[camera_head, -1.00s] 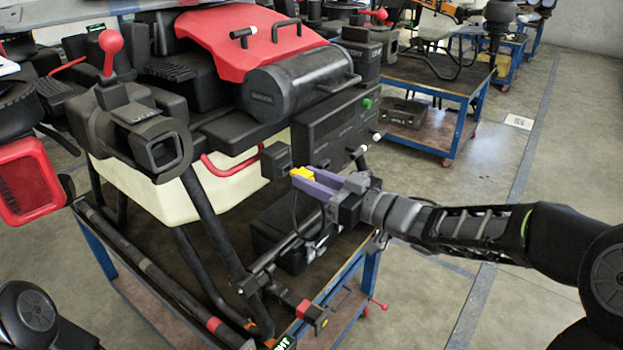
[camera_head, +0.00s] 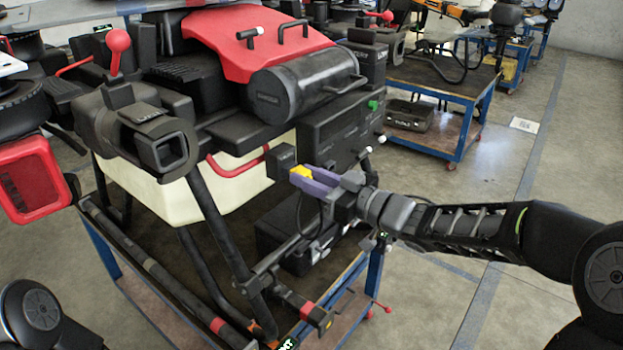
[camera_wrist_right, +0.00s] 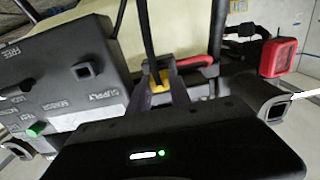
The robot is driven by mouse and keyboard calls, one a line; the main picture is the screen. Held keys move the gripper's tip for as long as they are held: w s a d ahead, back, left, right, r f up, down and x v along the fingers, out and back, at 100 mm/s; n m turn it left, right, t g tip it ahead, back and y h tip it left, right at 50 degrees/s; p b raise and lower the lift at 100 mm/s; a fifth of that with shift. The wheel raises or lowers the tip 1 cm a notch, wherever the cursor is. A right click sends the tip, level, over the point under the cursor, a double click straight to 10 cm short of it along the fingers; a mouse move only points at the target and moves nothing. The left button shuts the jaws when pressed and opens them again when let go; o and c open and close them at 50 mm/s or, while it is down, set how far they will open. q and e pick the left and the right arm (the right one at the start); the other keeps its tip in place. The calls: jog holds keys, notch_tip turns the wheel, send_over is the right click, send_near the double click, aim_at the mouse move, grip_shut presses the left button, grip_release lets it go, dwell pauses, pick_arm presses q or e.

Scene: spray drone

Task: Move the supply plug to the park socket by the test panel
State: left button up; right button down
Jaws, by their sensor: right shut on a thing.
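My right gripper (camera_head: 313,180), with purple fingers, is shut on the yellow supply plug (camera_head: 301,171), in front of the drone. The plug also shows in the right wrist view (camera_wrist_right: 155,80), between the finger tips, with a dark cable running above it. The dark test panel (camera_head: 343,130) is just beyond, with a green knob. In the wrist view the panel (camera_wrist_right: 60,55) carries a protruding square socket (camera_wrist_right: 83,71) that looks empty, near a SUPPLY label. The plug appears apart from this socket. My left gripper is out of view.
A black block (camera_head: 281,160) sits close behind the plug in the head view. A red curved handle (camera_head: 235,165) and a dark camera-like housing (camera_head: 165,150) lie to the left. The blue-framed cart (camera_head: 372,275) is below; open floor lies right.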

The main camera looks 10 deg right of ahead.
jog(key=shift+w+a, duration=0.15)
jog(key=shift+w, duration=0.05)
jog(key=c, duration=1.1)
grip_release()
jog(key=shift+s, duration=0.1)
jog(key=v, duration=0.7)
jog(key=shift+s+b, duration=0.2)
jog(key=shift+b, duration=0.2)
jog(key=shift+d, duration=0.25)
